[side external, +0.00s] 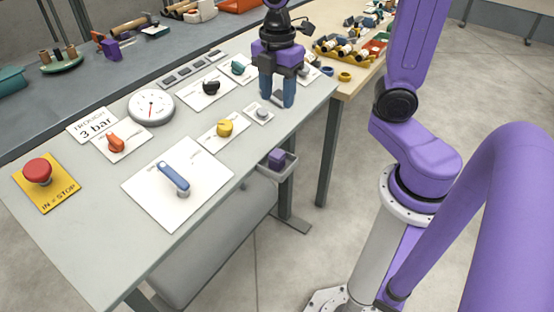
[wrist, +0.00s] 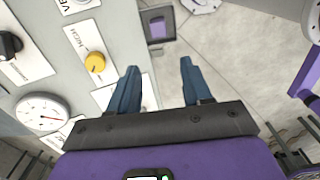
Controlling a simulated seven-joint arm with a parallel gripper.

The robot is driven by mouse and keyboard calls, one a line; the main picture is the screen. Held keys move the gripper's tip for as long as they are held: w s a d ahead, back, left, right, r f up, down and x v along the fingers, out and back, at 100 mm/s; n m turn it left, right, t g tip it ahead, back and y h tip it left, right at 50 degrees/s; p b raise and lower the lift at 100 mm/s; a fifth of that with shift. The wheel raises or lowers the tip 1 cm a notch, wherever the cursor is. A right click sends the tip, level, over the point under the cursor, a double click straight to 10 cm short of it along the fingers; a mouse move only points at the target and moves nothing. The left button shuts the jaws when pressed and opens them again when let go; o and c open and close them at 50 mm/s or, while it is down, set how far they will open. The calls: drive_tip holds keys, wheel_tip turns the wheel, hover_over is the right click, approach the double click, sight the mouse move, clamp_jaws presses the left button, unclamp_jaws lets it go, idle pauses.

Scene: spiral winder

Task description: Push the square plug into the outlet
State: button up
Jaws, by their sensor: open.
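My gripper (side external: 277,100) is open and empty, pointing down over the right end of the grey panel table. In the wrist view its blue fingers (wrist: 159,66) stand apart, with the table edge and floor between them. A purple block (side external: 277,158), possibly the square plug, sits in a small grey tray (side external: 291,166) at the table's front edge, below my gripper. In the wrist view the block (wrist: 157,28) lies inside the tray's rim, beyond the fingertips. I cannot clearly make out an outlet; a small white plate with a grey round part (side external: 263,113) is beside my fingers.
The panel holds a yellow knob (side external: 224,128), a blue lever (side external: 174,180), an orange knob (side external: 116,143), a black knob (side external: 211,86), a gauge (side external: 151,107) and a red stop button (side external: 37,170). A wooden table (side external: 325,73) with loose parts stands behind.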

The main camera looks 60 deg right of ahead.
hover_over(277, 153)
drive_tip(key=f, duration=1.2)
drive_tip(key=shift+s+a, duration=0.15)
drive_tip(key=shift+s, duration=0.05)
drive_tip(key=shift+f, duration=0.1)
drive_tip(key=shift+w+f, duration=0.2)
drive_tip(key=shift+f, duration=2.4)
drive_tip(key=c, duration=0.8)
